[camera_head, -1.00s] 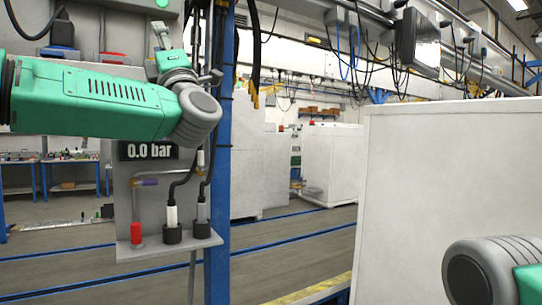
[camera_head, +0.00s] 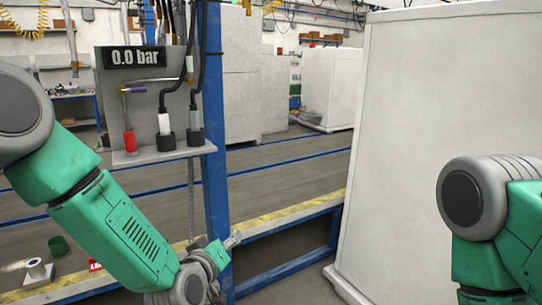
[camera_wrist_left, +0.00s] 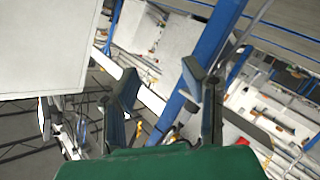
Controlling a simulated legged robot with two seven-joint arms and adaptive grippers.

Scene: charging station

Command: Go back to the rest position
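My left arm (camera_head: 118,225) comes in from the left and reaches down toward the bottom of the head view. My left gripper (camera_head: 229,246) is low beside the blue post (camera_head: 215,180), partly hidden by its wrist. In the left wrist view the left gripper (camera_wrist_left: 162,88) has its two fingers apart with nothing between them. The blue post shows behind the fingers there. My right arm (camera_head: 490,215) is bent at the right edge; its gripper is outside the view.
A grey panel with a "0.0 bar" display (camera_head: 137,57) carries a red connector (camera_head: 130,140) and black cables on its shelf (camera_head: 160,154). A large white cabinet (camera_head: 420,110) stands at right. A yellow-striped rail (camera_head: 290,215) crosses the floor.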

